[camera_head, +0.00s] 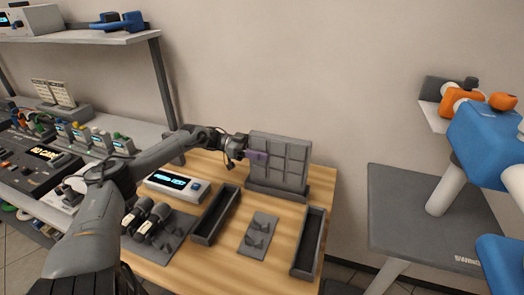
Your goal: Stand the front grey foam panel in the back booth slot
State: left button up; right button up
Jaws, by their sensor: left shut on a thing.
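A grey foam panel (290,157) with a grid of raised squares stands upright at the back of the wooden table. Its lower edge meets a dark grey slotted base (278,193); I cannot tell how deep it sits or which slot it is in. My left gripper (248,153) reaches in from the left and is shut on the panel's left side. A purple patch shows there, at the fingertips. A second panel cannot be told apart from this one. My right gripper is out of view.
Two long dark trays (200,237) (297,270) and a small grey mat with clips (248,245) lie in front of the base. A display box (166,188) and dark cylinders (134,219) are at left. A blue and white machine (485,140) is at right.

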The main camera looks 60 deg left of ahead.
pick_arm(q)
jog(key=shift+f, duration=0.1)
dwell(0.3)
jog(key=shift+f+b, duration=0.4)
jog(key=shift+f, duration=0.1)
jog(key=o, duration=0.8)
jog(key=shift+p+v, duration=1.05)
jog(key=shift+v, duration=4.45)
jog(key=shift+r, duration=0.15)
